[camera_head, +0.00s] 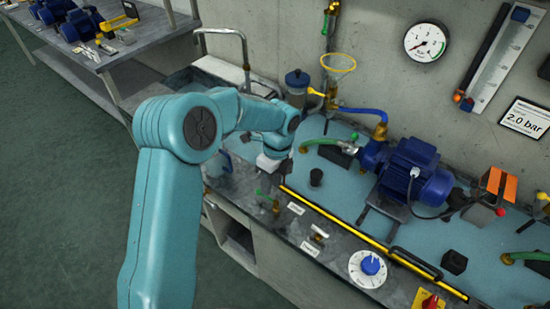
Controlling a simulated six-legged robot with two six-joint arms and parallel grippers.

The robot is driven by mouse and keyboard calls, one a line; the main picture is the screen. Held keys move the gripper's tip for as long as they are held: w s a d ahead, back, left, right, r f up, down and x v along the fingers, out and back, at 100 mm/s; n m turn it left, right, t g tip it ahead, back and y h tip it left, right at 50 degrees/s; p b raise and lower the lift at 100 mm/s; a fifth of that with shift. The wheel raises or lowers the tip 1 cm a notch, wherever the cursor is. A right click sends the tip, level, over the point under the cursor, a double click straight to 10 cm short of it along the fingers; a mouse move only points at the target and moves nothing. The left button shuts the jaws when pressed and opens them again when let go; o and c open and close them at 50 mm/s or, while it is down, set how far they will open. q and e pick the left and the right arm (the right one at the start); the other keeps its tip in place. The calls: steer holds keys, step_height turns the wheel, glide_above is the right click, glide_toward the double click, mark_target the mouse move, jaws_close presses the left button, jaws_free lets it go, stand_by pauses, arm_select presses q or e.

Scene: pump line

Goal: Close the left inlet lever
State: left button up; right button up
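My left arm, teal, reaches in from the lower left over the bench's left end. My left gripper (268,168) points down above the front left part of the bench; its fingertips are small and partly hidden, so I cannot tell if they are open or shut. A yellow lever (316,92) sits on the brass pipework at the back. No readable label shows which one is the left inlet lever. My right gripper is not in view.
A blue pump motor (415,170) stands on the bench, with a blue dial (370,265) in front. A yellow strip (345,228) runs along the bench front. A gauge (426,42) hangs on the wall. The floor at left is clear.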

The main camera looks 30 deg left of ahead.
arm_select(q)
step_height(320, 180, up, 12)
steer(key=w, duration=0.2)
steer(key=shift+w+d+r, duration=0.15)
steer(key=shift+w+r, duration=0.05)
steer(key=shift+r, duration=0.05)
steer(key=shift+s, duration=0.1)
